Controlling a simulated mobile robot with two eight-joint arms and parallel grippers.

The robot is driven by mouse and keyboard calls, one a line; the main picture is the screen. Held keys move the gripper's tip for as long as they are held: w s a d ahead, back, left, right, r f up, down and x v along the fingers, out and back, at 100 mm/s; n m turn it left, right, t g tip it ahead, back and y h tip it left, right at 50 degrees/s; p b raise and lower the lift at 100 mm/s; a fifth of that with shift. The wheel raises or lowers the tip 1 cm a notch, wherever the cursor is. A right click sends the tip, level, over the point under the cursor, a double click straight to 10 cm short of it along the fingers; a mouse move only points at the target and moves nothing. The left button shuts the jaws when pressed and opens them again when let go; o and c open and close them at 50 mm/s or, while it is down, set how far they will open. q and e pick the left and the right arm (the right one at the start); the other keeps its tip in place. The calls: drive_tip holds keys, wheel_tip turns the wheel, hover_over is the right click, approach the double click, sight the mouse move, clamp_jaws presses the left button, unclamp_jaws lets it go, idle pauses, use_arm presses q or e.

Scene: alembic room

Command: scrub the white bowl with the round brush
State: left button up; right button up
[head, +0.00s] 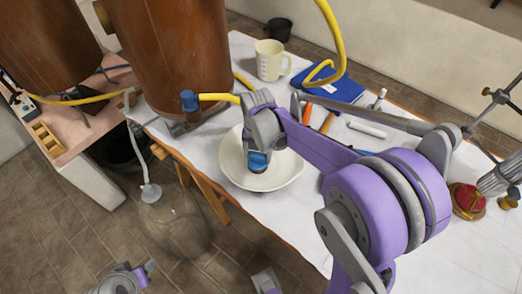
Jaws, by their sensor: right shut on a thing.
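The white bowl (286,174) sits on the white-covered table, near its left front edge. My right gripper (257,158) reaches over the bowl from the right, pointing down into it, and is shut on the round brush. The brush is almost wholly hidden by the gripper and its blue fingertips, so I cannot tell whether it touches the bowl's inside. My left gripper (126,279) shows only in part at the bottom left, low over the floor and away from the table; its jaws are not clear.
A large copper vessel (172,50) with a blue-capped spout (189,101) stands just behind and left of the bowl. A beige jug (269,60), blue book (335,84) and yellow hose (333,35) lie beyond.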

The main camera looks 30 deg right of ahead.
drive_tip(key=shift+s+d+r, duration=0.1)
drive_tip(key=shift+s+d, duration=0.5)
drive_tip(key=shift+d, duration=0.35)
drive_tip(key=shift+w, duration=1.15)
drive_tip(key=shift+s+a+f, duration=0.1)
drive_tip(key=shift+s+a, duration=0.25)
drive_tip(key=shift+a, duration=0.2)
drive_tip(key=shift+s+a+f, duration=0.1)
drive_tip(key=shift+s+a, duration=0.2)
drive_tip(key=shift+a, duration=0.2)
drive_tip(key=shift+r, duration=0.1)
drive_tip(key=shift+w+d+r+p, duration=0.1)
drive_tip(key=shift+d+r+p, duration=0.1)
drive_tip(key=shift+r+p, duration=0.95)
drive_tip(key=shift+d+r+p, duration=0.2)
drive_tip(key=shift+r+p, duration=0.4)
drive_tip(key=shift+r, duration=0.95)
drive_tip(key=shift+d+r+p, duration=0.2)
drive_tip(key=shift+r+p, duration=0.5)
drive_tip(key=shift+r, duration=0.55)
drive_tip(key=shift+d+r+p, duration=0.15)
drive_tip(key=shift+r+p, duration=0.55)
drive_tip(key=shift+r, duration=0.55)
use_arm(q)
wheel_tip(320, 180, up, 8)
drive_tip(key=w, duration=0.2)
drive_tip(key=shift+f, duration=0.25)
drive_tip(key=shift+s, duration=0.1)
